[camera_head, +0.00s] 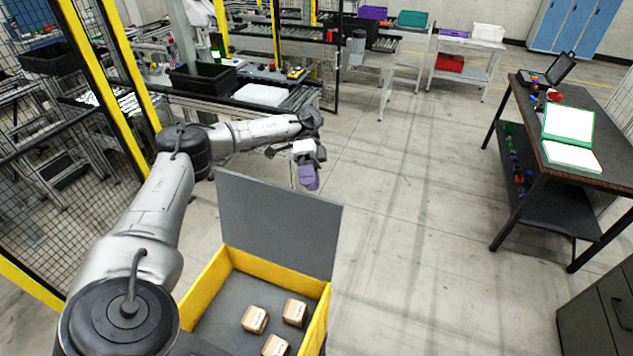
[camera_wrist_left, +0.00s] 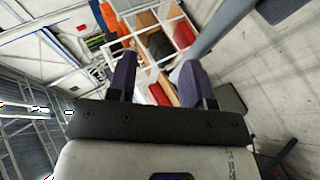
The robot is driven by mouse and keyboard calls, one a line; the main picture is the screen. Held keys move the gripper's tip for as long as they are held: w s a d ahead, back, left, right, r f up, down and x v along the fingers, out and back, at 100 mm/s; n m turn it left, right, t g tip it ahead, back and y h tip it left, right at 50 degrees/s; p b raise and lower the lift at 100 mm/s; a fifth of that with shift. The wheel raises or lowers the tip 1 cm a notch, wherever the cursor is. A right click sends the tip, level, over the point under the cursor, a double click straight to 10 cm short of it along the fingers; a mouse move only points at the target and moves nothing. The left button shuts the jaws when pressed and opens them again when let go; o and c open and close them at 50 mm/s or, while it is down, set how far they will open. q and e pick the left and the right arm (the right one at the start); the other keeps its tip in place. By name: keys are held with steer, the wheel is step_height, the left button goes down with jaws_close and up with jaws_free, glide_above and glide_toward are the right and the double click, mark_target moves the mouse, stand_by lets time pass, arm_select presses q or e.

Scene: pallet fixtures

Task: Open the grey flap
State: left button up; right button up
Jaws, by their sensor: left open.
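The grey flap (camera_head: 280,222) stands raised, roughly upright, along the far side of a yellow-walled box (camera_head: 207,284). The box is open at the top and its grey floor shows. My left gripper (camera_head: 309,178), with purple fingers, is beyond the flap's upper edge in the head view, with no visible contact. In the left wrist view my left gripper (camera_wrist_left: 160,80) has its two fingers well apart, with nothing held between them. I cannot make out the flap for sure in that view. My right gripper is not in view.
Several small brown cartons (camera_head: 294,312) lie in the box. A mesh fence with yellow posts (camera_head: 113,75) stands at left. A dark workbench (camera_head: 585,165) stands at right, with a grey cabinet (camera_head: 598,310) in front. The floor between the box and workbench is clear.

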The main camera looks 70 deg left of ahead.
arm_select(q)
steer(key=shift+w+d+r, duration=0.55)
steer(key=shift+d+r, duration=0.1)
steer(key=shift+d, duration=0.25)
